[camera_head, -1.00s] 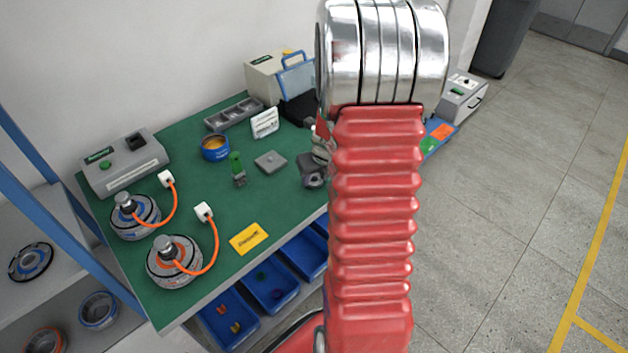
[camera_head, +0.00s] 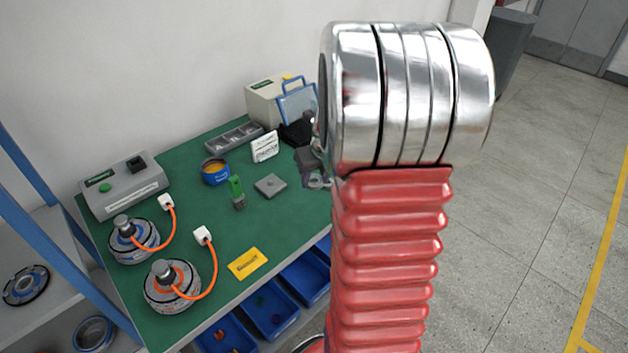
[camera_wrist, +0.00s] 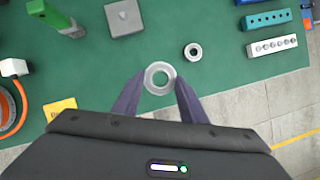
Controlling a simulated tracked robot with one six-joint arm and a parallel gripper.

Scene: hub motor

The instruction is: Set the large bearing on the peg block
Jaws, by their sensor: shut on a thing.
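The large bearing (camera_wrist: 147,77), a silver ring with an open centre, is between the fingertips of my gripper (camera_wrist: 158,84) in the wrist view. My gripper is shut on it. In the head view my gripper (camera_head: 318,180) is partly hidden behind my arm, over the right part of the bench. The peg block appears to be the grey square block (camera_wrist: 125,20) at the top of the wrist view, ahead and left of the bearing, with a small round feature on top. The same block (camera_head: 270,186) shows mid-bench in the head view. The bearing is apart from it.
A smaller ring (camera_wrist: 193,51) lies right of the bearing. A blue block with holes (camera_wrist: 268,20) and a pale block with a row of round parts (camera_wrist: 273,46) are farther right. The green bench top (camera_wrist: 90,65) between is clear.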

